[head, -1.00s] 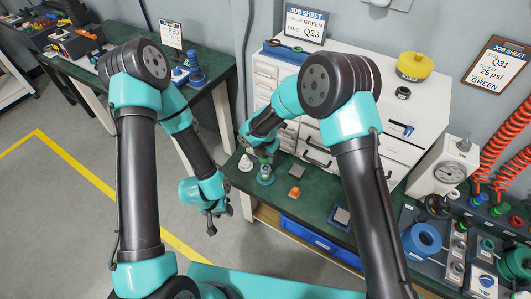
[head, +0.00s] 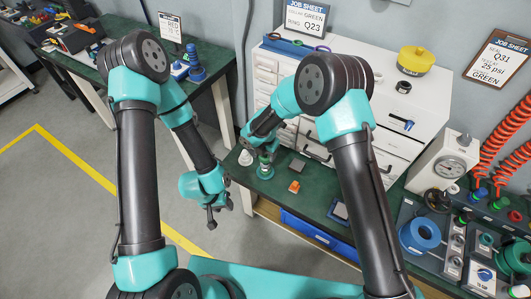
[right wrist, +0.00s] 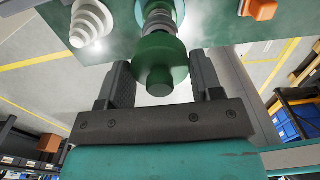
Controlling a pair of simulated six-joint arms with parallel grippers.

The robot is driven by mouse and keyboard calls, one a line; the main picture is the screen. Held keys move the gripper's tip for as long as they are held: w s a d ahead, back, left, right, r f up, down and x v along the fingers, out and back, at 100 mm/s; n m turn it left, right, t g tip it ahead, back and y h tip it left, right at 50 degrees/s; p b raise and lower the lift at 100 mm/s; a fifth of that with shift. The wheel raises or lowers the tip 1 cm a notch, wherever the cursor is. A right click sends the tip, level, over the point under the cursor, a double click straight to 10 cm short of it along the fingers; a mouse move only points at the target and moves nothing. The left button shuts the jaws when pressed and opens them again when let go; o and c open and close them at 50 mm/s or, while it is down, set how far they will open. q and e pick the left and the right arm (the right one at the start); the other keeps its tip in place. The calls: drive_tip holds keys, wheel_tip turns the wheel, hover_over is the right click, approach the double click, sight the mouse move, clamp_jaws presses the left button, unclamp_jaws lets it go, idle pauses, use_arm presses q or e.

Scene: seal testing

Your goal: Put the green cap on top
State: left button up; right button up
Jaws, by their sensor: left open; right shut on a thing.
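The green cap (right wrist: 160,62) sits between the fingers of my right gripper (right wrist: 163,88) in the right wrist view, and the gripper is shut on it. A threaded grey metal piece (right wrist: 158,20) on a teal-green base (right wrist: 177,8) is in line with the cap; I cannot tell whether the cap touches it. In the head view my right gripper (head: 266,155) is directly above this teal-green base (head: 265,172) on the bench, and the cap is mostly hidden. My left gripper (head: 213,215) is open and empty, hanging off the bench's left side.
A white stepped cone (right wrist: 92,22) stands beside the base. White drawers (head: 285,130) rise behind. A pressure gauge box (head: 445,163) stands farther right.

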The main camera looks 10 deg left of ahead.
sight(266, 158)
drive_tip(key=shift+f, duration=1.55)
idle(0.4)
drive_tip(key=o, duration=1)
drive_tip(key=shift+r, duration=3.5)
